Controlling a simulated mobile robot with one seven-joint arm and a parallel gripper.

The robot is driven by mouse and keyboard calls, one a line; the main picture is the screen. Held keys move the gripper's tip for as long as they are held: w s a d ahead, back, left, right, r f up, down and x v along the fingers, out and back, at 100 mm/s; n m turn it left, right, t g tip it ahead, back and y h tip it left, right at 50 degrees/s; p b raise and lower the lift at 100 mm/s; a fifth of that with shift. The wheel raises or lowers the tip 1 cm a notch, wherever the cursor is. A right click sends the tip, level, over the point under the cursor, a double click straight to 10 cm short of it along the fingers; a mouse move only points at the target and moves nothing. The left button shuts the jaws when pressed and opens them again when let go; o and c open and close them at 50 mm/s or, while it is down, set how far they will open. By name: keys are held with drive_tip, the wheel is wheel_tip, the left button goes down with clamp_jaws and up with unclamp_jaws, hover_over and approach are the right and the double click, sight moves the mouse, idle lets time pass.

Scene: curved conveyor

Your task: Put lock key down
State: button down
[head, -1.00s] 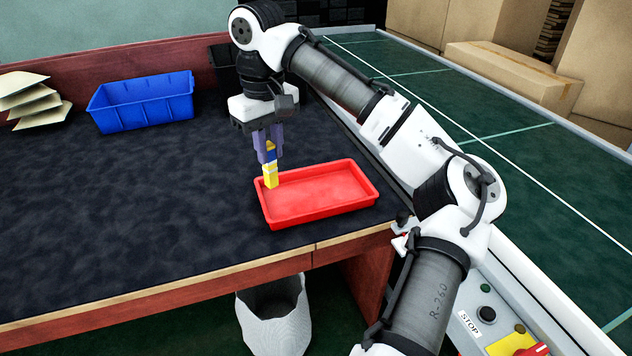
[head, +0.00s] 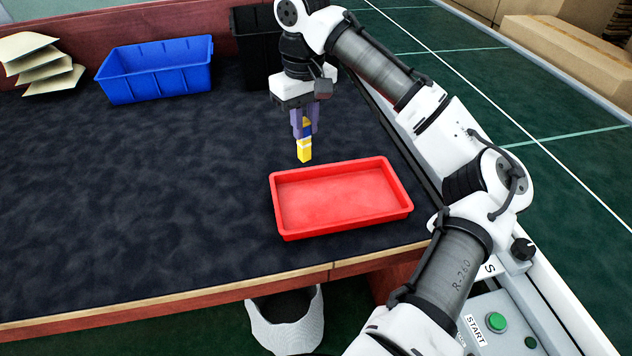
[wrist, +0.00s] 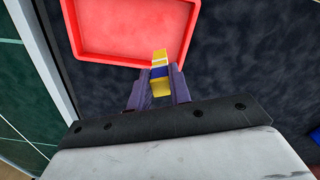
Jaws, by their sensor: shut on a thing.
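My gripper (head: 304,130) is shut on the lock key (head: 304,150), a small yellow piece with a blue and white band. It hangs tip down above the dark table, just beyond the far left part of the red tray (head: 410,205). In the wrist view the lock key (wrist: 159,58) sticks out from between the purple fingers of my gripper (wrist: 158,80). Its tip overlaps the edge of the red tray (wrist: 75,35) in that view. The tray looks empty. The upper end of the key is partly hidden by the fingers.
A blue bin (head: 155,75) and a black bin (head: 257,50) stand at the back of the table. Pale stacked envelopes (head: 40,65) lie at the far left. The dark tabletop (head: 130,190) is clear at left. A green conveyor (head: 560,190) runs along the right.

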sight(306, 160)
wheel_tip(306, 160, down, 15)
drive_tip(key=shift+f+p, duration=0.1)
drive_tip(key=shift+p, duration=0.2)
drive_tip(key=shift+f, duration=0.1)
drive_tip(key=c, duration=1.3)
unclamp_jaws()
wheel_tip(306, 160, up, 12)
drive_tip(key=shift+r+b, duration=0.2)
drive_tip(key=shift+b, duration=0.25)
